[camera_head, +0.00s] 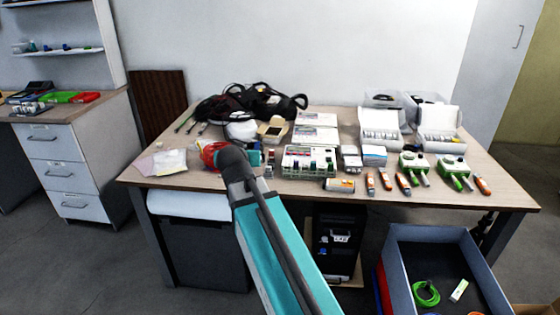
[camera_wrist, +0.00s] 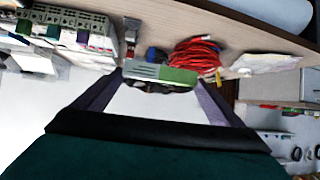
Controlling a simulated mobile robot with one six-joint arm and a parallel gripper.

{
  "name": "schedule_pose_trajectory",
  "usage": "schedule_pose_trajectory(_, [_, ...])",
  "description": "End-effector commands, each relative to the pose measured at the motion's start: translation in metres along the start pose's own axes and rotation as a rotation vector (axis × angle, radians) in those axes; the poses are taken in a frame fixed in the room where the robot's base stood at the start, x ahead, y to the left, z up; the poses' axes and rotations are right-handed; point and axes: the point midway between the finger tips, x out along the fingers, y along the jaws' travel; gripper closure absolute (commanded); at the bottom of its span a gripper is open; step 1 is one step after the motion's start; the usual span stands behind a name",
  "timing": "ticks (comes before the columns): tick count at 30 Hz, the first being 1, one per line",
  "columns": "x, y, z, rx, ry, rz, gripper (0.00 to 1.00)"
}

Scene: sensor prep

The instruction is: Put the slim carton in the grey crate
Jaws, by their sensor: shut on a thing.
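The slim carton (camera_wrist: 145,70), pale grey and green, shows in the wrist view across the ends of my gripper (camera_wrist: 160,76). The two dark fingers are shut on it, one near each end. It is close to a red cable coil and the table edge; I cannot tell whether it touches the table. In the head view my arm reaches to the table's front left, and its end hides the fingers and most of what they hold. The grey crate (camera_head: 408,262) stands open on the lower right, in front of the table.
The crate holds a green cable coil (camera_head: 426,293) and a small white and green item (camera_head: 459,290). The red cables (camera_head: 209,154) lie beside my arm's end. A rack of modules (camera_head: 309,160), orange-ended tools (camera_head: 403,184) and green devices (camera_head: 413,163) crowd the table (camera_head: 450,193).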

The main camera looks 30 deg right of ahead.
Motion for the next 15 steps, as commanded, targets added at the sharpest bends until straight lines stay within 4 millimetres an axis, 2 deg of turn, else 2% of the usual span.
schedule_pose_trajectory(1, [-0.006,-0.022,-0.002,-0.028,0.003,-0.052,0.31])
schedule_pose_trajectory(3, [-0.013,-0.048,-0.005,-0.068,0.006,-0.122,0.31])
schedule_pose_trajectory(6, [-0.022,-0.076,-0.01,-0.117,0.014,-0.211,0.31])
schedule_pose_trajectory(10, [-0.029,-0.096,-0.015,-0.166,0.023,-0.296,0.31])
schedule_pose_trajectory(15, [-0.034,-0.106,-0.019,-0.201,0.032,-0.359,0.31])
